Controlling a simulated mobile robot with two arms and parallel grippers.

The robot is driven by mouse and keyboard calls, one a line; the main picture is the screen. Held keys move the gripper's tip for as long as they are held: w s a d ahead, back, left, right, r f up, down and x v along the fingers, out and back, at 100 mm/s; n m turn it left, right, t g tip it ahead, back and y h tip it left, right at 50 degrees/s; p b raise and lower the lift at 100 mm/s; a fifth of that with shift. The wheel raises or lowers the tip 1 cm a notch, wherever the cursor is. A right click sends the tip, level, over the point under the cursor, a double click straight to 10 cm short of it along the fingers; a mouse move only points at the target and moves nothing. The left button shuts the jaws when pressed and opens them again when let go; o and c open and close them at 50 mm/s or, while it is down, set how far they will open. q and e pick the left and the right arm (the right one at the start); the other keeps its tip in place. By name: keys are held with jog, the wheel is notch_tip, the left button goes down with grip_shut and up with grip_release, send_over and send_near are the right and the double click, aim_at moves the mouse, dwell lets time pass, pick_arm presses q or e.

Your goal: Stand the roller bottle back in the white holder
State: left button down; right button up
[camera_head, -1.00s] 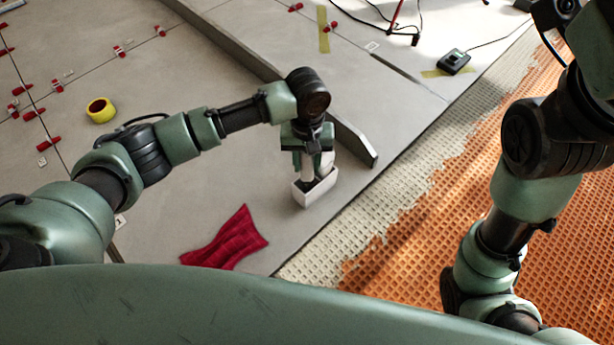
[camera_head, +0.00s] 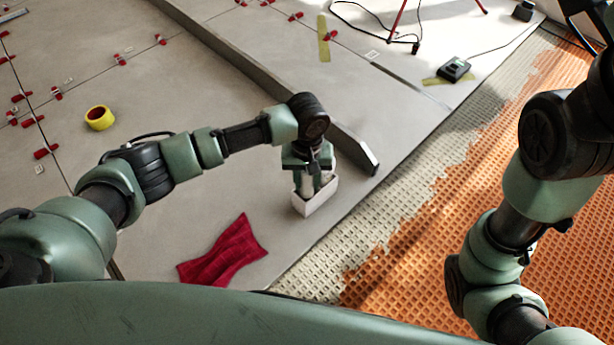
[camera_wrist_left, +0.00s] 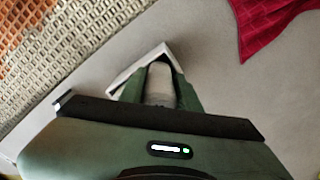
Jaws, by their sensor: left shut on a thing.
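The white holder (camera_head: 321,203) stands on the grey tiles near the tile edge, in the middle of the head view. My left gripper (camera_head: 312,183) points down at the holder and is shut on the pale roller bottle (camera_head: 309,184). The bottle is upright, its lower part inside the holder's rim; I cannot see whether it touches the bottom. In the left wrist view the bottle (camera_wrist_left: 160,82) shows between the fingers, with the holder's white wall (camera_wrist_left: 138,66) around it. My right gripper is out of view.
A red cloth (camera_head: 222,252) lies left of the holder. A long grey straightedge (camera_head: 345,148) lies just behind it. Orange matting (camera_head: 425,250) lies to the right, beyond the tile edge.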

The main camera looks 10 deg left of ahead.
pick_arm(q)
jog(key=c, duration=1)
grip_release()
